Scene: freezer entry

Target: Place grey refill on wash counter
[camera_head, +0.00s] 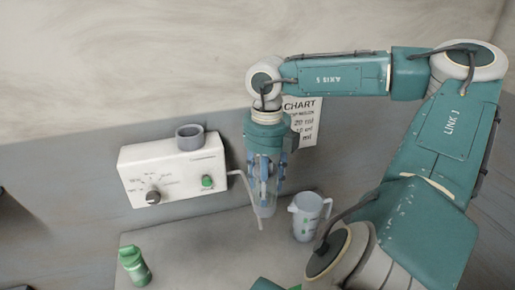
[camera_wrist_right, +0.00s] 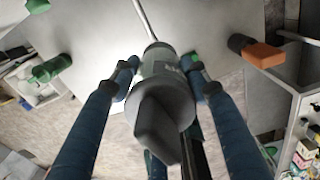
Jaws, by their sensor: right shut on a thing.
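My right gripper (camera_head: 264,187) points down over the wash counter (camera_head: 195,250) in the head view, in front of the grey wall. It is shut on the grey refill (camera_head: 265,209), which shows only partly below the fingers. In the right wrist view the refill (camera_wrist_right: 162,82) sits between the blue fingers of my right gripper (camera_wrist_right: 163,80). It has a pale body with small markings and a dark grey end towards the camera. The pale counter (camera_wrist_right: 95,40) lies beyond it, and the refill looks held above it. My left gripper is out of view.
A white dispenser box (camera_head: 170,175) with a knob, a green button and a thin spout stands left of my gripper. A green bottle (camera_head: 134,265) stands at the counter's left, and a measuring jug (camera_head: 307,217) close right of my gripper. The counter's middle looks clear.

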